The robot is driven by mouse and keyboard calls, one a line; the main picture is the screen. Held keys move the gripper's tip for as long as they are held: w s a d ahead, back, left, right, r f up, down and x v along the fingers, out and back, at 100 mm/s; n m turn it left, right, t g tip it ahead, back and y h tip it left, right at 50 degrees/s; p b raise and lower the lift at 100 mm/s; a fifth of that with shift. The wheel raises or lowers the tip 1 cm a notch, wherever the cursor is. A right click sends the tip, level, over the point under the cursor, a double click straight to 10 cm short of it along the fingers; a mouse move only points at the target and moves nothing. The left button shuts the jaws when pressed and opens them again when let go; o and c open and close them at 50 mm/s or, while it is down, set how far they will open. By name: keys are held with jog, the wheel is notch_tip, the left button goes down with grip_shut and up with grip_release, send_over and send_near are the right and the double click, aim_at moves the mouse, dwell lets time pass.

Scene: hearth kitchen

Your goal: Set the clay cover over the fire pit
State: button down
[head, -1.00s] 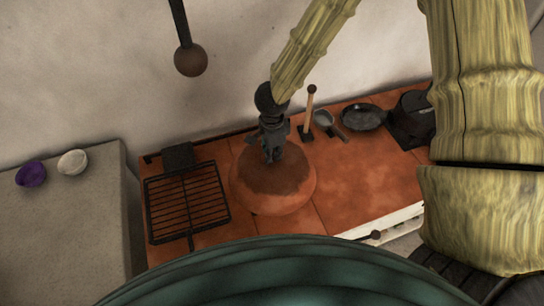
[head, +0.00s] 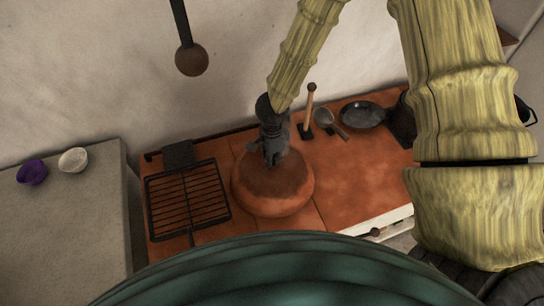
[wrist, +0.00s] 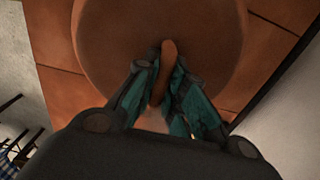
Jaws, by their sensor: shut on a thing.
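The clay cover (head: 285,197) is a round, reddish-brown dome on the tiled hearth top, right of the grill grate in the head view. In the wrist view the cover (wrist: 205,25) fills the upper middle, with an upright handle (wrist: 168,60) on its top. My gripper (head: 272,158) is above the cover's top. In the wrist view my gripper (wrist: 165,95) is shut on the handle, with a finger on each side. The fire pit is not visible; whether it lies under the cover, and whether the cover touches the tiles, I cannot tell.
A black grill grate (head: 187,200) lies close left of the cover. A wooden-handled tool (head: 308,108), a ladle (head: 325,118) and a black pan (head: 362,114) are at the back right. Bare tiles (head: 350,180) lie right of the cover. Two bowls stand on the left counter.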

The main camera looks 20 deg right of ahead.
jog(key=c, duration=1.5)
grip_release()
notch_tip(320, 180, up, 12)
jog(key=shift+r+b, duration=0.15)
jog(key=shift+b, duration=0.35)
